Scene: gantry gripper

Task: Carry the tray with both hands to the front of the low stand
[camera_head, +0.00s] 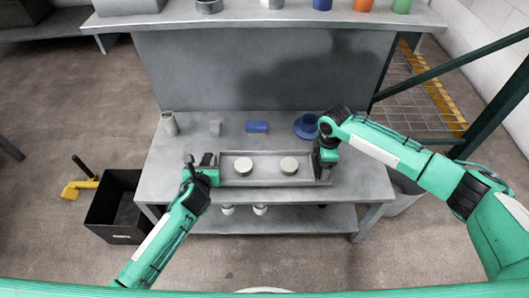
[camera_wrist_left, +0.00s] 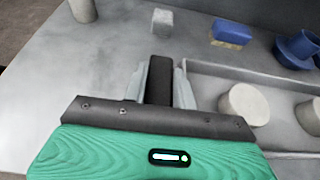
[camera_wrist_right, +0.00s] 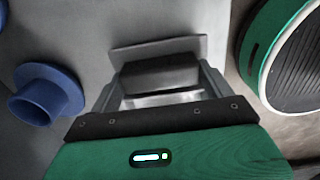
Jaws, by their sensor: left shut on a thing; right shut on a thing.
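The grey tray (camera_head: 262,181) sits at the front of the grey workbench in the head view, with two pale round discs (camera_head: 243,165) and (camera_head: 289,165) in it. My left gripper (camera_head: 209,165) is shut on the tray's left end; the left wrist view shows its fingers (camera_wrist_left: 160,82) around a dark handle, with the tray's rim (camera_wrist_left: 200,85) to the right. My right gripper (camera_head: 325,160) is shut on the tray's right end; in the right wrist view its fingers (camera_wrist_right: 160,85) close around a dark handle bar. Whether the tray touches the bench is hard to tell. I cannot identify the low stand.
Behind the tray stand a beige cylinder (camera_head: 170,124), a small grey block (camera_head: 215,128), a blue block (camera_head: 257,127) and a blue flanged part (camera_head: 306,126). A raised shelf (camera_head: 260,16) runs across the back. A black crate (camera_head: 116,207) stands on the floor at left.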

